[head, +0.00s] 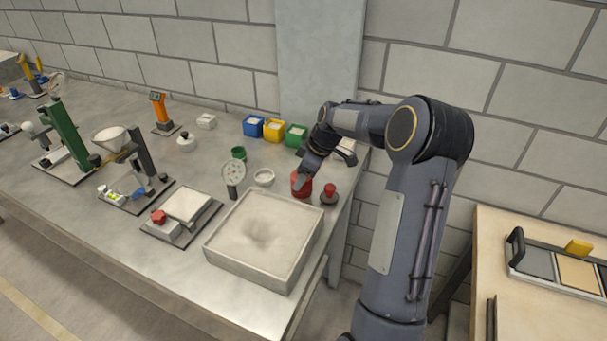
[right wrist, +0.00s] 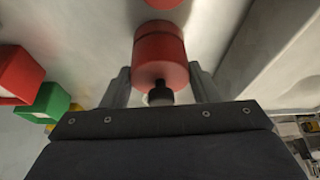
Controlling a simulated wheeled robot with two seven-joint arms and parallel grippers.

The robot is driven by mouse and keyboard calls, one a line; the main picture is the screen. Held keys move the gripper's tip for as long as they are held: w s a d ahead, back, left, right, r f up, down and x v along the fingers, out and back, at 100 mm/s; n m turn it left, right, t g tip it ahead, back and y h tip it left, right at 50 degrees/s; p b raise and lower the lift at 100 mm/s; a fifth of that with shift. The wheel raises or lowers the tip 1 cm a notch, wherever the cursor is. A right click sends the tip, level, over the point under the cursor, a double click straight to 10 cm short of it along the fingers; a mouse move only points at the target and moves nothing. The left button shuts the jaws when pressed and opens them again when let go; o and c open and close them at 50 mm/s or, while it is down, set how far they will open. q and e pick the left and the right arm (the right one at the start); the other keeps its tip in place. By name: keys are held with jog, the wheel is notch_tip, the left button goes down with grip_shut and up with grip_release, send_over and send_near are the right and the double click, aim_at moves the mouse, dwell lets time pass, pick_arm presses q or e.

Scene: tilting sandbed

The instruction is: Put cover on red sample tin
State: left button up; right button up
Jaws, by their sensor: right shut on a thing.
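The red sample tin (head: 302,188) stands on the grey bench behind the sandbed's right end. My right gripper (head: 304,176) reaches down onto it from above and hides part of its top. In the right wrist view, a red cover (right wrist: 160,70) with a black knob (right wrist: 160,93) faces me between the two fingers of my right gripper (right wrist: 160,80). The gripper is shut on the cover. The red cylinder runs straight on below it, and I cannot tell whether the cover is fully seated. My left gripper is not in view.
A dark piece with a red knob (head: 329,192) stands close right of the tin. A white dish (head: 264,178) and a dial gauge (head: 233,174) are to the left. The sandbed (head: 212,252) lies in front. Blue, yellow and green bins (head: 295,135) stand behind.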

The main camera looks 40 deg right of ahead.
jog(key=shift+f, duration=0.2)
jog(key=o, duration=1)
jog(key=shift+o, duration=0.2)
jog(key=b+v, duration=0.1)
jog(key=v, duration=0.7)
jog(key=shift+f, duration=0.1)
